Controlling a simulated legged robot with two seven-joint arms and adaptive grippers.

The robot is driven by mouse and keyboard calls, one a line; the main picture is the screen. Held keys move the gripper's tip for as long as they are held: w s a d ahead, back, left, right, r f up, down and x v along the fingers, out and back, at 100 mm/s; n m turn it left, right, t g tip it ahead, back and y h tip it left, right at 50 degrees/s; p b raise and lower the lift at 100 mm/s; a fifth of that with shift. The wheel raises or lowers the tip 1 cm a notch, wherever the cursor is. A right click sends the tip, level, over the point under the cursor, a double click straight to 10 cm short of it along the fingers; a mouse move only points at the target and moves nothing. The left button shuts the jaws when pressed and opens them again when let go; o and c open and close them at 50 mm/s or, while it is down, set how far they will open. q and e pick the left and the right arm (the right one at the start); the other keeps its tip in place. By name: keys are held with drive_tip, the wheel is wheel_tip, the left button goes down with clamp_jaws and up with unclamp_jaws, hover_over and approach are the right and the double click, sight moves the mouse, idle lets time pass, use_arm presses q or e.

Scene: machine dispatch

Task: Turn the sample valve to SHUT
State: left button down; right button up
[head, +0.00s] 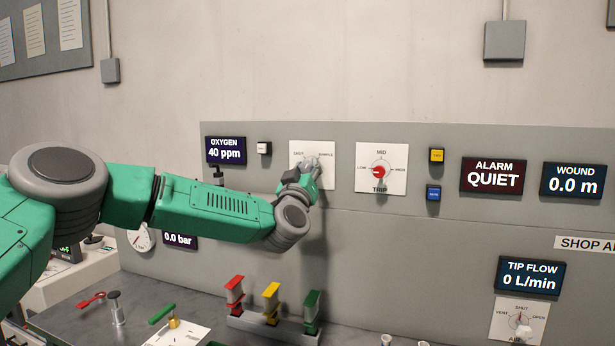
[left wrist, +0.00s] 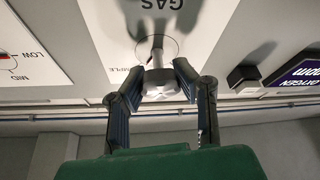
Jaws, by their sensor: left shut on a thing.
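The sample valve is a white plate (head: 297,147) on the grey panel, with SHUT marked at its upper left and SAMPLE at its upper right. My left gripper (head: 311,168) is at the plate and covers most of the valve's knob in the head view. In the left wrist view the plate (left wrist: 215,15) appears upside down with the word GAS. There my left gripper (left wrist: 163,74) has its fingers closed on both sides of the pale valve knob (left wrist: 163,90). Which mark the knob points to cannot be told. My right gripper is not in view.
A TRIP dial (head: 366,156) with a red knob sits just right of the valve. Red, yellow and green handles (head: 271,298) stand on the bench below.

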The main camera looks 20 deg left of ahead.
use_arm(q)
drive_tip(key=n+y, duration=0.1)
drive_tip(key=n, duration=0.1)
drive_tip(key=n+b, duration=0.1)
drive_tip(key=n, duration=0.1)
drive_tip(key=shift+f+g+y+b, duration=0.15)
drive_tip(key=shift+g+y+b, duration=0.15)
drive_tip(key=shift+g+y, duration=0.1)
drive_tip(key=n+g+y+b, duration=0.1)
drive_tip(key=n+y, duration=0.1)
drive_tip(key=n, duration=0.2)
drive_tip(key=shift+n, duration=0.4)
drive_tip(key=n+g+b, duration=0.1)
drive_tip(key=n+g, duration=0.1)
drive_tip(key=n, duration=0.3)
drive_tip(key=shift+y, duration=0.4)
drive_tip(key=shift+f+n+g, duration=0.1)
drive_tip(key=shift+n+g, duration=0.7)
drive_tip(key=shift+n, duration=1)
drive_tip(key=shift+f, duration=0.1)
drive_tip(key=c, duration=1.2)
unclamp_jaws()
drive_tip(key=shift+o, duration=0.2)
drive_tip(key=shift+a, duration=0.1)
